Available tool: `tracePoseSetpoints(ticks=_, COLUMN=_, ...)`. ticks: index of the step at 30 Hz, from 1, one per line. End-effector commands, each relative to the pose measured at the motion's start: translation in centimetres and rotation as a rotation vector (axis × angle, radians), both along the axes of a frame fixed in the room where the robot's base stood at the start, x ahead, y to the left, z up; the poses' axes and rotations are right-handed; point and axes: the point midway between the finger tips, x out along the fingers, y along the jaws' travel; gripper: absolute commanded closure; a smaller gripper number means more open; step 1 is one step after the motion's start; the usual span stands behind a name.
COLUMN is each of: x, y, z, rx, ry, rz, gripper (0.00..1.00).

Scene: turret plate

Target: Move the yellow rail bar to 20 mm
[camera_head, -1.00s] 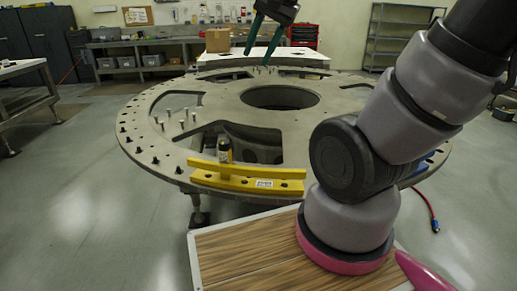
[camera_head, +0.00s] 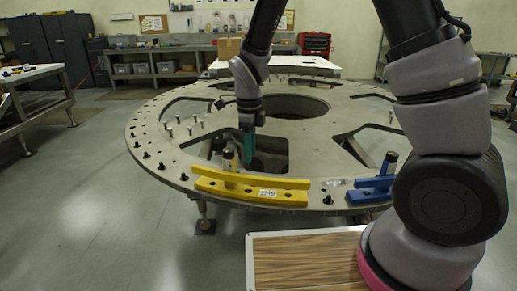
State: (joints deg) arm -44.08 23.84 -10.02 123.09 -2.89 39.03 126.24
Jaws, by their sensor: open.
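The yellow rail bar (camera_head: 278,183) lies along the near edge of the round grey turret plate (camera_head: 180,133). My gripper (camera_head: 247,150) points down with teal fingers behind the bar, just right of the knob, over a cut-out in the plate. It is open and appears apart from the bar; its fingers are seen nearly edge-on. No scale or 20 mm mark is readable.
A blue rail bar (camera_head: 372,190) with its own knob sits to the right on the plate edge. Upright pins (camera_head: 184,128) and black bolts stand on the plate's left side. My arm covers part of the right side. A wood-topped surface (camera_head: 305,262) is in front.

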Motion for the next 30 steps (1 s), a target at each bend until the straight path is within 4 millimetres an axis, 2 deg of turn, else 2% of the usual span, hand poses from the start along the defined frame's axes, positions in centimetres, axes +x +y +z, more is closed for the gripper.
tracePoseSetpoints(ticks=21, x=0.0, y=-0.1, z=-6.5, rx=0.0, ry=0.002, rz=0.002, gripper=0.56)
tracePoseSetpoints(ticks=30, x=0.0, y=-0.1, z=-8.4, rx=0.001, ry=0.001, rz=0.001, gripper=0.56)
